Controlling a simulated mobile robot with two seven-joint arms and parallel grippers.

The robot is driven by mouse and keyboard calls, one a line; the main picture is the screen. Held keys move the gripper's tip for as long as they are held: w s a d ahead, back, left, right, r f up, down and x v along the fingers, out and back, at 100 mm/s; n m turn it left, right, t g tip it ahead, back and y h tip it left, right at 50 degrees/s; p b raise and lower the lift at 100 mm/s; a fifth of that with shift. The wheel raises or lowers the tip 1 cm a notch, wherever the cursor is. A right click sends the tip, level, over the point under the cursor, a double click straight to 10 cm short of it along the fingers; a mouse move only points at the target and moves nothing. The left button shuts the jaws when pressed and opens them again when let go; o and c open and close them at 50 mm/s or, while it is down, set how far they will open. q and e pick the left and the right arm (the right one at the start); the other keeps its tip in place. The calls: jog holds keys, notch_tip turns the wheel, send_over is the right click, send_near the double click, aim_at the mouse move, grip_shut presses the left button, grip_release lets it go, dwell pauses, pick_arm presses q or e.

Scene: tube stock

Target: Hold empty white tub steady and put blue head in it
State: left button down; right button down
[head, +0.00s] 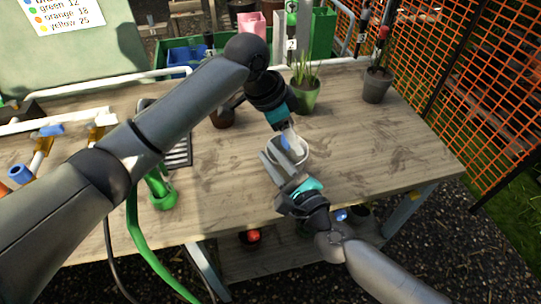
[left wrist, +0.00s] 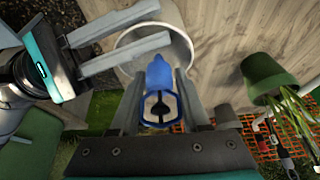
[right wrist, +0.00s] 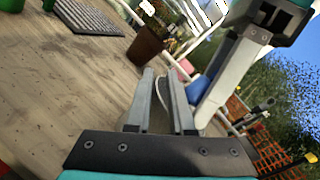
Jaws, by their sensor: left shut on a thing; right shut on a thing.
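The white tub (head: 302,160) stands upright near the middle of the wooden table. My right gripper (head: 270,160) is shut on the tub's near-left rim. In the left wrist view the tub (left wrist: 187,37) is round and open-topped. The blue head (left wrist: 160,88) is between the fingers of my left gripper (left wrist: 160,95), which is shut on it. In the head view the blue head (head: 286,143) shows at the tub's mouth, partly hidden by the fingers. It also shows in the right wrist view (right wrist: 194,90). I cannot tell whether it touches the tub's floor.
A green pot with a plant (head: 306,96) and a dark pot (head: 377,86) stand behind the tub. The table's right part (head: 390,140) is clear.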

pick_arm(q)
jog(key=shift+s+a+f, duration=0.1)
jog(key=shift+a+f, duration=0.05)
jog(key=shift+f, duration=0.25)
jog(key=shift+s+a+f, duration=0.1)
jog(key=shift+f, duration=0.3)
pick_arm(e)
jog(key=shift+s+f, duration=0.25)
jog(key=shift+f, duration=0.35)
pick_arm(q)
jog(key=shift+c, duration=1.5)
grip_release()
jog(key=shift+a+r, duration=0.1)
jog(key=v, duration=1.2)
jog(key=shift+d+r, duration=0.3)
jog(key=shift+r, duration=0.2)
pick_arm(e)
jog(key=c, duration=1.1)
grip_release()
jog(key=shift+o, duration=1.4)
jog(key=shift+w, duration=0.1)
jog(key=shift+r, duration=0.1)
